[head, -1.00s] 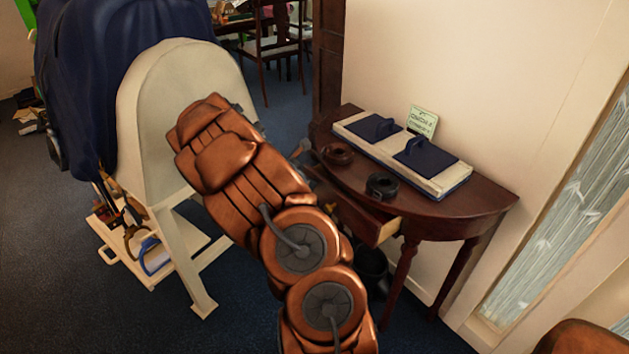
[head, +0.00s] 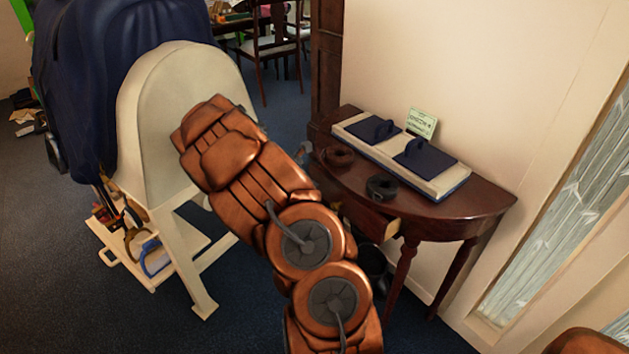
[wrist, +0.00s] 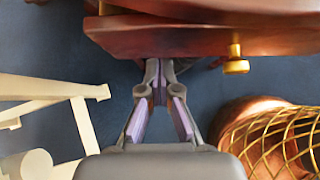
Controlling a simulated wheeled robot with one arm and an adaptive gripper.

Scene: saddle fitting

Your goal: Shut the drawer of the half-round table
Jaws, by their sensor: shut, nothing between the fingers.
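The half-round table (head: 480,205) is dark red-brown wood and stands against the wall on the right in the head view. Its drawer (head: 385,224) still stands out a little at the front left, with a pale side edge showing; my arm hides part of it. In the wrist view the drawer front (wrist: 200,40) crosses the top, with a brass knob (wrist: 236,62) to the right. My gripper (wrist: 160,72) is shut and empty, its fingertips at the drawer front's lower edge in that picture, left of the knob. I cannot tell whether they touch.
A saddle stand (head: 165,110) with a dark blue cover is left of my arm; its pale legs also show in the wrist view (wrist: 85,125). A woven gold basket-like thing (wrist: 275,140) is at lower right there. Two dark rings and a pale board lie on the tabletop.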

